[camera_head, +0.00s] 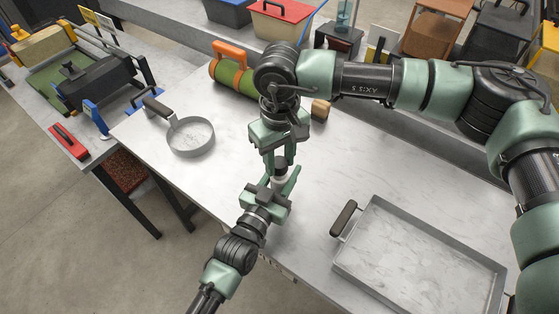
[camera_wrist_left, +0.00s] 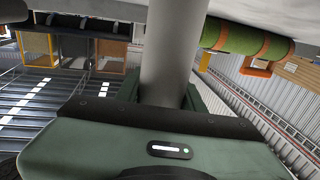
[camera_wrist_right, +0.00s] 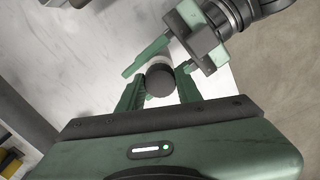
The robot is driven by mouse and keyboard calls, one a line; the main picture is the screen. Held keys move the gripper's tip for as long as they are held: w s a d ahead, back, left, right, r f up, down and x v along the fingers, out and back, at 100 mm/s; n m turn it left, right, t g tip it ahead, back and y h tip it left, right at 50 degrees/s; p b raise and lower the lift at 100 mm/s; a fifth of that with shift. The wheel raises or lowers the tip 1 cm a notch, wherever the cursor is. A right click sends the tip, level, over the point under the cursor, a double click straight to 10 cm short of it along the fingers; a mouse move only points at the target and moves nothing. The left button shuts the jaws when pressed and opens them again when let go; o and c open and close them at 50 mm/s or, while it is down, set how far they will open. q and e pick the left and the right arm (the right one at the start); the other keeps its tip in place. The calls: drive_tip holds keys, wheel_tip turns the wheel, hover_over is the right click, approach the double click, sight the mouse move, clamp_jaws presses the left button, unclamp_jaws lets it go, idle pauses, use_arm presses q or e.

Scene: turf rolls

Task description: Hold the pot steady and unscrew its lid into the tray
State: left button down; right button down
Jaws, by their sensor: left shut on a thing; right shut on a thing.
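The pot (camera_head: 281,180) is a small pale cylinder held upright above the table, with a dark lid (camera_head: 281,161) on top. My left gripper (camera_head: 279,184) is shut around the pot's body from the front; the pale body also fills the middle of the left wrist view (camera_wrist_left: 172,55). My right gripper (camera_head: 280,157) reaches down from above, shut on the lid; the dark round lid shows between its fingers in the right wrist view (camera_wrist_right: 160,82). The fingers hide parts of both. The grey rectangular tray (camera_head: 415,250) lies empty at the right of the table.
A round grey pan (camera_head: 190,137) stands at the left of the marble table (camera_head: 225,200). A green roll with an orange clip (camera_head: 230,70) lies behind my right arm. Crates and a red-lidded bin (camera_head: 283,20) line the back. Table between pot and tray is clear.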

sight(280, 162)
use_arm(q)
drive_tip(key=shift+f, duration=0.1)
use_arm(e)
drive_tip(key=shift+r, duration=0.1)
drive_tip(key=shift+r, duration=1.95)
use_arm(q)
drive_tip(key=c, duration=0.8)
unclamp_jaws()
